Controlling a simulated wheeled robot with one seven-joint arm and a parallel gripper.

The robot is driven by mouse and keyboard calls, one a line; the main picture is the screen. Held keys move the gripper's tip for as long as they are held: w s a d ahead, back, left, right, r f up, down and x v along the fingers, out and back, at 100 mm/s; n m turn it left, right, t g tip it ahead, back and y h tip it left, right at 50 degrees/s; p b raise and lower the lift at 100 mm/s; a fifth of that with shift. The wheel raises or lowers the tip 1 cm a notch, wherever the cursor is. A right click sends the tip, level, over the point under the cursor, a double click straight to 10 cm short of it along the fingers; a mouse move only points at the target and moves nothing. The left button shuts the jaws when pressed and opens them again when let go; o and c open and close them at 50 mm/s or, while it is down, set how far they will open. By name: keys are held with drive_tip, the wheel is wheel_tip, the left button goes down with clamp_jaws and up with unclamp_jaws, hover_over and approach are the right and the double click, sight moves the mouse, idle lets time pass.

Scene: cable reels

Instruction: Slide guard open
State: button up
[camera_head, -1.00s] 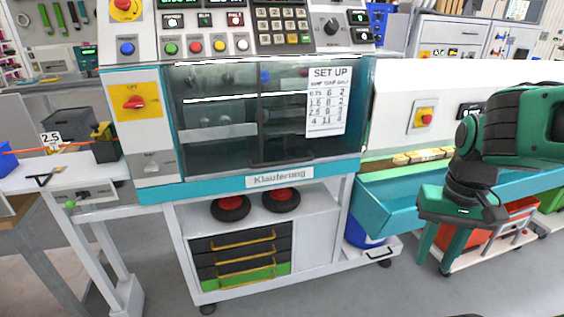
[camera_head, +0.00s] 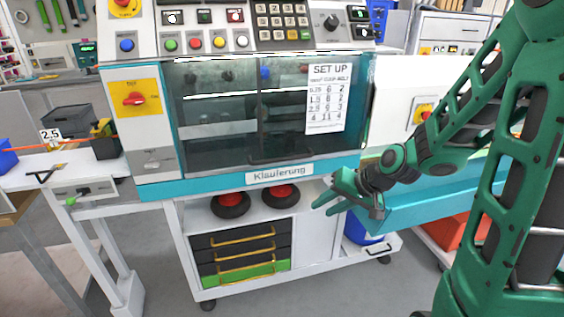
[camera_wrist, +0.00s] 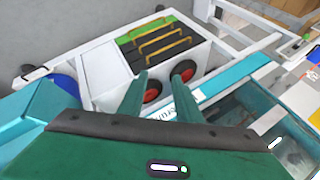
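The guard (camera_head: 220,125) is a clear panel across the front of the machine, with a "SET UP" sheet (camera_head: 325,98) at its right. It appears closed, with a dark handle (camera_head: 285,152) low near its middle. My gripper (camera_head: 322,203) is open and empty, below and right of the handle, in front of the machine's lower right corner. In the wrist view my gripper (camera_wrist: 165,80) shows two green fingers spread apart with nothing between them. The guard (camera_wrist: 265,115) shows at the lower right there.
A teal strip labelled "Klauferung" (camera_head: 280,173) runs below the guard. A teal tray (camera_head: 430,208) juts out at the right near my arm. Two red-centred wheels (camera_head: 232,203) and dark drawers (camera_head: 240,250) sit beneath. The floor in front is clear.

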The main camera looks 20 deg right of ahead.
drive_tip(key=w+a+r+m+t+y, duration=0.1)
drive_tip(key=w+a+m+t+y, duration=0.25)
drive_tip(key=w, duration=0.45)
drive_tip(key=m+t+h, duration=0.2)
drive_tip(key=m+t, duration=0.3)
drive_tip(key=m, duration=0.1)
approach(285, 160)
drive_tip(key=x, duration=1.1)
drive_tip(key=shift+w, duration=0.1)
clamp_jaws()
